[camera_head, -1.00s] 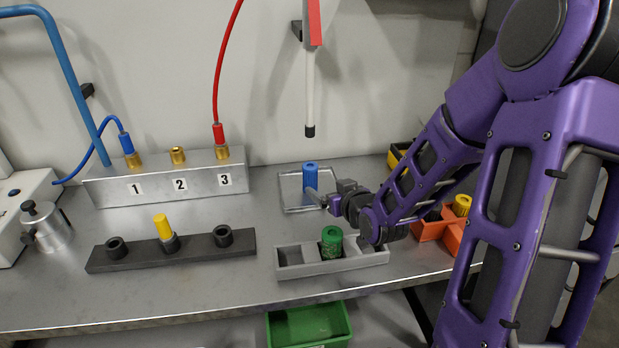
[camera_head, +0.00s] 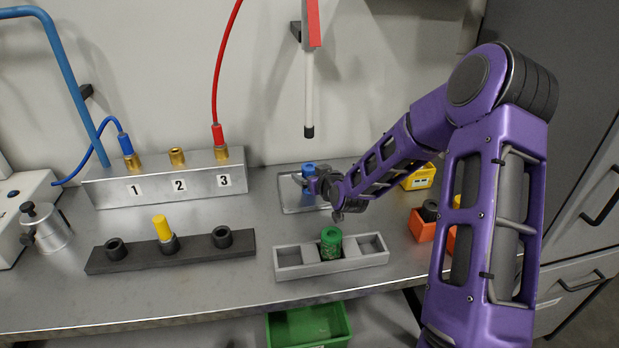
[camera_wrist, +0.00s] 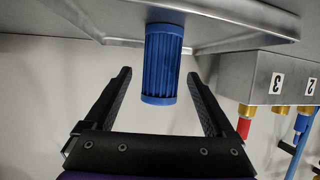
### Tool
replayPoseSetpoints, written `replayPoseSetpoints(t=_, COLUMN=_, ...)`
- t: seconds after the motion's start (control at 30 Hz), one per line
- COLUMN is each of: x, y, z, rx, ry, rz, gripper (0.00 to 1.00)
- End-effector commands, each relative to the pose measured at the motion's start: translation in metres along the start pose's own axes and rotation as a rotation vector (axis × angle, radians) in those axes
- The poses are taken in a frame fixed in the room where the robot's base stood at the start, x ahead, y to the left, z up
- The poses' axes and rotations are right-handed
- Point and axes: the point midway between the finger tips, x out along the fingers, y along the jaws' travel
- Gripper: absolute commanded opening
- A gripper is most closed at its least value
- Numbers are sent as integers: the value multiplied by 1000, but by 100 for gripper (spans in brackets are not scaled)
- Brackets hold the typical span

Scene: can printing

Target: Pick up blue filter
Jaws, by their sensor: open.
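The blue filter (camera_head: 309,169) stands upright on a small metal tray (camera_head: 287,195) near the back of the bench; its lower part is hidden by my gripper in the head view. In the wrist view the ribbed blue filter (camera_wrist: 162,65) appears ahead of and between my two dark fingers. My gripper (camera_wrist: 162,80) is open, with a gap on each side of the filter. In the head view my gripper (camera_head: 306,184) is at the filter from its right and front side.
A grey holder (camera_head: 290,272) with a green filter (camera_head: 331,243) sits in front. A black rack (camera_head: 140,256) with a yellow filter (camera_head: 161,228) and a metal block (camera_head: 205,183) with numbered ports stand left. A yellow box (camera_head: 420,177) and an orange holder (camera_head: 420,228) are right. A white-and-red rod (camera_head: 309,90) hangs above.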

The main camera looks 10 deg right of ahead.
Motion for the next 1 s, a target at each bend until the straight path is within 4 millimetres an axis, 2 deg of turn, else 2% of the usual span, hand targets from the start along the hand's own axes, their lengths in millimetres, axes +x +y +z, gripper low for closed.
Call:
replayPoseSetpoints(t=0.1, x=10, y=0, z=1, rx=0, ry=0, rz=0, gripper=89)
replayPoseSetpoints(t=0.37, x=11, y=0, z=0, rx=0, ry=0, rz=1, gripper=87)
replayPoseSetpoints(t=0.83, x=11, y=0, z=0, rx=0, ry=0, rz=1, gripper=3)
replayPoseSetpoints(t=0.87, x=11, y=0, z=0, rx=0, ry=0, rz=1, gripper=0)
replayPoseSetpoints(t=1.0, x=11, y=0, z=0, rx=-1, ry=1, rz=1, gripper=0)
